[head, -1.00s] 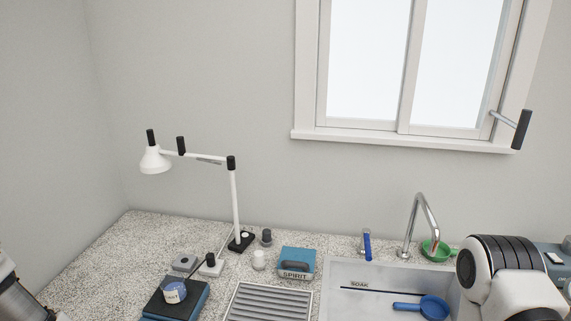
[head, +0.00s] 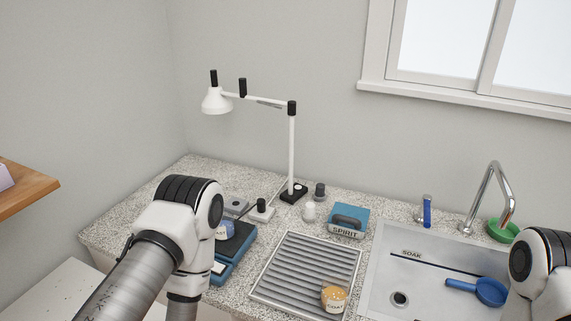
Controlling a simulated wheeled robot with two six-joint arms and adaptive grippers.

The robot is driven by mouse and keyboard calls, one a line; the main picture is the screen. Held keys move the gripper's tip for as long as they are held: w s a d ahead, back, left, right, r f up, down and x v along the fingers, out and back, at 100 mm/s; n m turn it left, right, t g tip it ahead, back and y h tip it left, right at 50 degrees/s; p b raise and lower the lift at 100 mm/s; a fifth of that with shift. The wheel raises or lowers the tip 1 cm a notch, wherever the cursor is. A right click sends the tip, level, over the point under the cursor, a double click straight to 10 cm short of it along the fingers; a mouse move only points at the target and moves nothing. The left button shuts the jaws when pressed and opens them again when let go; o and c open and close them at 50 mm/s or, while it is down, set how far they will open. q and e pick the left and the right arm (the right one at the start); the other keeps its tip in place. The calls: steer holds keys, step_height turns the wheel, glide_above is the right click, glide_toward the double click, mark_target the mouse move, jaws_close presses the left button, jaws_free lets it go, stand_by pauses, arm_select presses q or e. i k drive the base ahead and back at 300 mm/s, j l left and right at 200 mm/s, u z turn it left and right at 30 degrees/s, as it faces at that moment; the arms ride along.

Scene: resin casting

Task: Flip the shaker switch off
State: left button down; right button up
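A blue device with a black top plate (head: 240,240) stands on the counter behind my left arm, with a small pale panel (head: 218,268) low on its front. A blue labelled cup (head: 225,230) is on it, partly hidden by my arm. I cannot tell whether this device is the shaker, and no switch can be made out clearly. My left arm reaches in from the lower left, its elbow in front of the device. My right arm shows at the right edge. Neither gripper is in view.
A slatted rack (head: 290,268) holds an orange labelled cup (head: 334,298). Behind are a white lamp (head: 291,150), a blue SPIRIT box (head: 348,221) and small pots. Right is a sink (head: 380,285) with a faucet (head: 492,190) and blue scoop (head: 488,291). A wooden shelf (head: 25,195) juts in left.

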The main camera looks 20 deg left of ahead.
mark_target(219, 269)
steer(key=k+l+u, duration=0.15)
steer(key=l+u, duration=0.25)
steer(key=k+l+u, duration=0.15)
steer(key=l+u, duration=0.3)
steer(key=k+l+u, duration=0.2)
steer(key=u, duration=0.2)
